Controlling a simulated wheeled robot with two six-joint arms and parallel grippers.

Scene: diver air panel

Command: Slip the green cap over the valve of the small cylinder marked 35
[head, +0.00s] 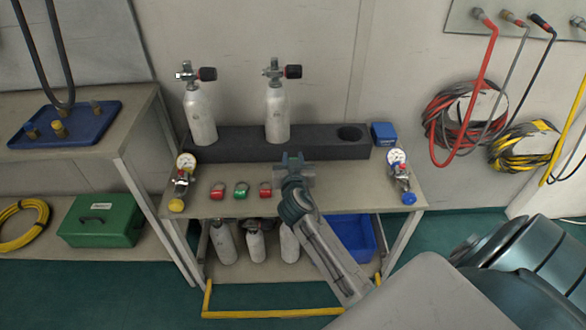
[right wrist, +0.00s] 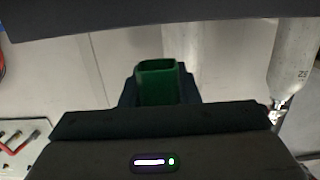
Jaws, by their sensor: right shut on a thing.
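Two white cylinders with black-knobbed valves stand upright in the dark rack, a left one (head: 200,115) and a right one (head: 277,112). Their markings are too small to read in the head view. My right gripper (head: 291,160) is in front of the rack, just right of and below the right cylinder. In the right wrist view it is shut on a green cap (right wrist: 157,85), whose open end shows. The cap is hidden in the head view. The wrist view looks upside down; a marked cylinder (right wrist: 292,62) stands apart from the cap there, its marking unclear. My left gripper is not in view.
The rack (head: 230,140) has an empty round hole at its right end. Red and green small items (head: 241,191) lie on the bench front, between two gauges (head: 186,162) (head: 397,158). A blue box (head: 384,134) sits right of the rack. More cylinders stand below.

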